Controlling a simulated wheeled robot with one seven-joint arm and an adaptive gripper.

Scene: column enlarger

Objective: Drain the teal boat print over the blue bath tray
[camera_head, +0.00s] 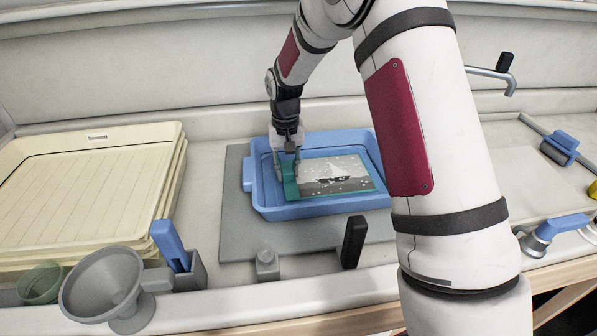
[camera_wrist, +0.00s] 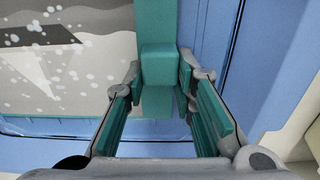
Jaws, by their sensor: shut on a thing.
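The teal boat print (camera_head: 345,176) is a grey picture of a boat with a teal edge, and it shows within the outline of the blue bath tray (camera_head: 305,210). Whether it touches the tray floor or hangs just above it, I cannot tell. My gripper (camera_head: 289,172) points down at the print's left end and is shut on its teal grip block. In the wrist view the block (camera_wrist: 157,65) sits between my fingertips (camera_wrist: 160,80), with the speckled picture (camera_wrist: 60,60) to its left and the blue tray wall to its right.
The tray stands on a grey mat (camera_head: 235,215). Stacked cream trays (camera_head: 90,190) are at left, with a grey funnel (camera_head: 103,285) and a blue-handled tool (camera_head: 170,245) in front. A black upright handle (camera_head: 353,241) stands before the tray. My arm hides part of the right side.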

